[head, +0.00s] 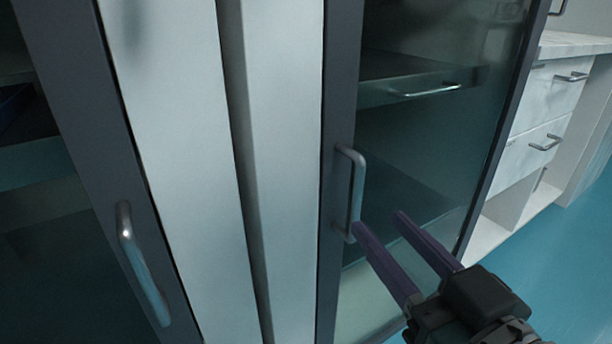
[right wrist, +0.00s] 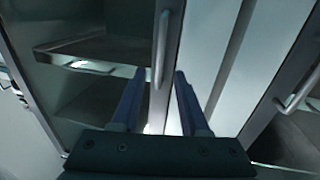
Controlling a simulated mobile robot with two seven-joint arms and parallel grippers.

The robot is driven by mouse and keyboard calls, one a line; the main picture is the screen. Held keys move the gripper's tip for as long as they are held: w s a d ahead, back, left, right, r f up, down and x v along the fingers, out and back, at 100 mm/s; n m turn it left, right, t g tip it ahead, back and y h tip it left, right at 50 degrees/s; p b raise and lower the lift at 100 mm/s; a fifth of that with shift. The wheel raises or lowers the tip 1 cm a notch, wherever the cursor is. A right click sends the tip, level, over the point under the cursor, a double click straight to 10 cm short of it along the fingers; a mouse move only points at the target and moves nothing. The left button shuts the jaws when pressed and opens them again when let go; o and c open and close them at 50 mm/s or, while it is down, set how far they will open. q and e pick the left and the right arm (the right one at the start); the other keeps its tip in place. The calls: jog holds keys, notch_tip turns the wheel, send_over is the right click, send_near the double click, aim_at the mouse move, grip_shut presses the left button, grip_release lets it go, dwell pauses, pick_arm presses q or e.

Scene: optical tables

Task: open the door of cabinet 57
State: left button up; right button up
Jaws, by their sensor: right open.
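A glass cabinet door (head: 420,150) with a dark frame stands at the centre right of the head view and looks shut. Its upright metal handle (head: 357,195) is on the frame's left side; this handle (right wrist: 161,48) also shows in the right wrist view. No number is readable, so I cannot tell which door is 57. My right gripper (head: 377,221) is open and empty, its purple fingers pointing at the lower part of the handle. In the right wrist view the handle lies between and just beyond the fingertips (right wrist: 160,74). My left gripper is out of view.
A second dark-framed door with a metal handle (head: 142,265) is at the left, past pale upright panels (head: 180,150). Inside the right cabinet is a shelf (head: 410,80). White drawers (head: 545,120) stand at the far right, with clear blue floor (head: 560,260) in front.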

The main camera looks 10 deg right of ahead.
aim_at(359, 201)
jog(key=w, duration=0.2)
jog(key=w+b, duration=0.1)
jog(key=w, duration=0.1)
jog(key=w+a+b, duration=0.1)
jog(key=w, duration=0.2)
jog(key=shift+w, duration=0.1)
grip_shut()
dwell(1.2)
